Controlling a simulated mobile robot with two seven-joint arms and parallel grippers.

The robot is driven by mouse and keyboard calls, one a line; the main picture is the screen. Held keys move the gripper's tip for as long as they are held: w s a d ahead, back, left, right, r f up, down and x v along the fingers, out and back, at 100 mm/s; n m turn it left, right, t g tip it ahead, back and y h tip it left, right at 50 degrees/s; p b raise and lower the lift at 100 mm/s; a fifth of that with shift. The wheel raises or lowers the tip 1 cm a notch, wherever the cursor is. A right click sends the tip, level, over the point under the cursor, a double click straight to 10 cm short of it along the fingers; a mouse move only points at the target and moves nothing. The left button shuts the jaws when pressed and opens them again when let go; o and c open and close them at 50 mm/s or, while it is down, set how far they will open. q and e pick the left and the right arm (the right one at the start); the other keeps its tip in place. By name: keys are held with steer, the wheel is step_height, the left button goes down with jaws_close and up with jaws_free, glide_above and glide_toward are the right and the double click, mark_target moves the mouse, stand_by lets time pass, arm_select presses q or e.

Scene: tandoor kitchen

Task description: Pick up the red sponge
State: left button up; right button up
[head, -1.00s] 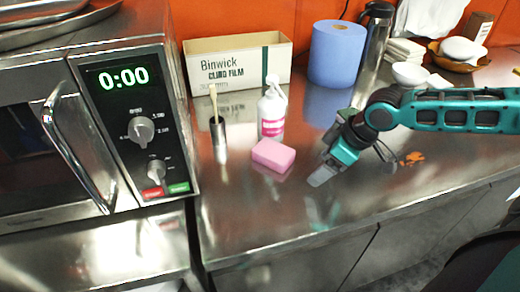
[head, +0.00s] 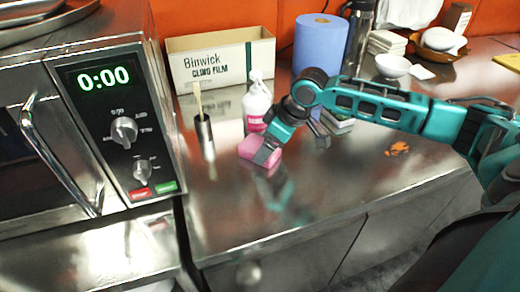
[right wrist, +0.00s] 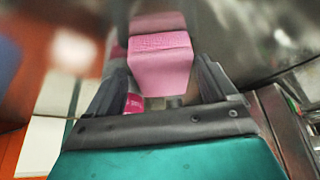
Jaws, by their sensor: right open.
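A pink block-shaped sponge (head: 247,147) lies on the steel counter, in front of a white and pink bottle; I see no redder sponge. My right gripper (head: 291,146) is open, low over the counter at the sponge's right side, with one finger overlapping the sponge in the head view. In the right wrist view, the sponge (right wrist: 160,62) shows ahead, between the two spread fingers of the right gripper (right wrist: 158,78). I cannot tell whether a finger touches it. My left gripper is not in view.
The bottle (head: 257,108) and a brush in a steel holder (head: 204,136) stand close by. A microwave (head: 120,125) is at left. The counter's front is mostly clear.

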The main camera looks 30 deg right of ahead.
steer(key=shift+w+a, duration=0.45)
steer(key=shift+w, duration=0.2)
steer(key=shift+w+a+f, duration=0.1)
steer(key=shift+w+f, duration=0.05)
steer(key=shift+f, duration=0.4)
steer(key=shift+c, duration=0.3)
steer(key=c, duration=0.8)
steer(key=shift+r, duration=0.2)
